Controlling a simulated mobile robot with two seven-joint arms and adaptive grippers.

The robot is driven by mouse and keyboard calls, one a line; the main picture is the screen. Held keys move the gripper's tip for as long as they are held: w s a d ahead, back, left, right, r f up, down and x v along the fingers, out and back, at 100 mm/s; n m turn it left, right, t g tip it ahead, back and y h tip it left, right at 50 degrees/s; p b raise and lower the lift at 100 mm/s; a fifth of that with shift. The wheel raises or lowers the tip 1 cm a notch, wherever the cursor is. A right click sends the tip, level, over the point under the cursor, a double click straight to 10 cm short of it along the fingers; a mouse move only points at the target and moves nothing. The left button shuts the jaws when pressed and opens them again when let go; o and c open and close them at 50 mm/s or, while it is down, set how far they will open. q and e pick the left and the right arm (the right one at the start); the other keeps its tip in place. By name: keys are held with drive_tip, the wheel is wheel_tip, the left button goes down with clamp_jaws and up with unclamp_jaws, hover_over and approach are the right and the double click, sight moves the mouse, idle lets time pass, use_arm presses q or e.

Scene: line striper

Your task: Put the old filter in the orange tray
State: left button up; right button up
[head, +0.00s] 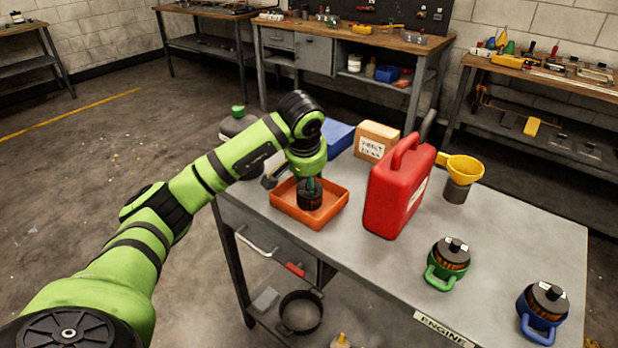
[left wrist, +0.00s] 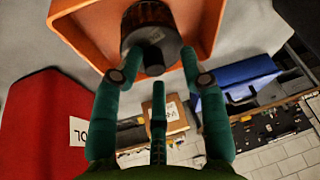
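The orange tray (head: 335,214) sits on the grey workbench, left of the red can. A dark round filter (head: 310,199) with a ribbed brown side stands inside it, apparently on its floor. The left wrist view shows the same filter (left wrist: 150,20) against the orange tray wall (left wrist: 85,30). My left gripper (head: 308,183) is over the tray, right above the filter. Its teal fingers (left wrist: 161,62) are spread around the filter's dark end, with a visible gap on the right side. Any touch on the left side is unclear. My right gripper is not in view.
A tall red can (head: 395,195) stands close right of the tray. A cardboard box (head: 377,140) and blue bin (head: 337,137) are behind. A yellow funnel (head: 462,170), a green-handled filter unit (head: 448,263) and a blue-handled one (head: 543,312) stand further right. The bench middle is clear.

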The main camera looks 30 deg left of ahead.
use_arm(q)
drive_tip(key=shift+f, duration=0.1)
drive_tip(key=shift+r, duration=0.25)
drive_tip(key=v, duration=1.1)
drive_tip(key=shift+r+b, duration=0.3)
drive_tip(key=shift+r, duration=0.1)
drive_tip(key=shift+s, duration=0.1)
